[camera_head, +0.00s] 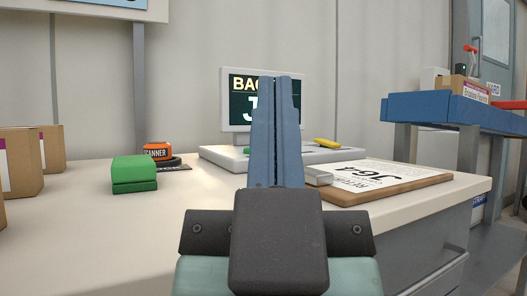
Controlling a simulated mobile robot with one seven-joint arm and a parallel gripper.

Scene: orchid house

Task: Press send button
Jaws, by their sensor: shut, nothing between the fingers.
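My gripper (279,82) is shut and empty, its two blue-grey fingers pressed together and standing up in the middle of the view. Behind it, a screen (241,112) with a dark green display and partly covered white and yellow lettering stands at the back of the table. A flat light-grey console (222,156) lies in front of the screen. My fingers hide the middle of both. I cannot make out a send button; it may be hidden behind my fingers. A yellow item (327,143) lies at the console's right end.
A clipboard (412,185) with a printed sheet lies right of my gripper on the pale table (110,240). A blue raised shelf (440,108) stands at right. The left front of the table is clear.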

